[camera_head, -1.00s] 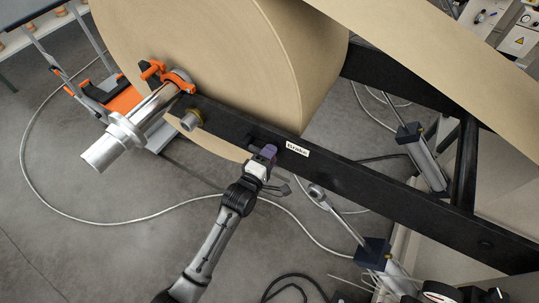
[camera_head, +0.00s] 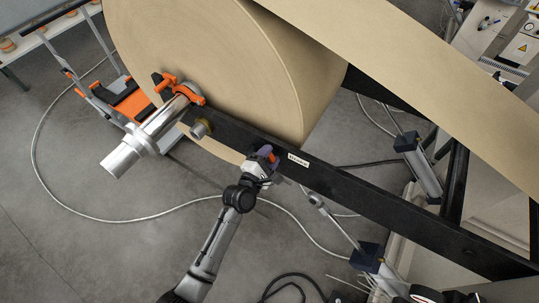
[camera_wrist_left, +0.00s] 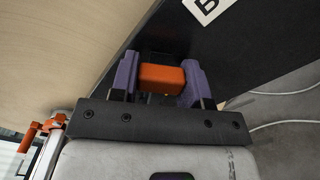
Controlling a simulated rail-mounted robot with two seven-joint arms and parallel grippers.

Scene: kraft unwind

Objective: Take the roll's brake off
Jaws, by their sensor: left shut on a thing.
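The big brown paper roll (camera_head: 225,75) is on a silver shaft (camera_head: 145,140) with an orange clamp (camera_head: 180,88) near its end. A long black beam (camera_head: 370,195) runs along the near side of the roll and bears a white label (camera_head: 299,160). My left gripper (camera_head: 268,153) is at the beam, just left of the label. In the left wrist view, its purple fingers are shut on an orange handle (camera_wrist_left: 161,77), one finger on each side. What the handle joins to is mostly hidden. My right gripper is not in view.
An orange and grey trolley (camera_head: 125,97) stands left of the roll. A grey cylinder (camera_head: 370,257) with a rod stands right of my left arm. Hoses lie on the floor. The floor left of my arm is mostly clear.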

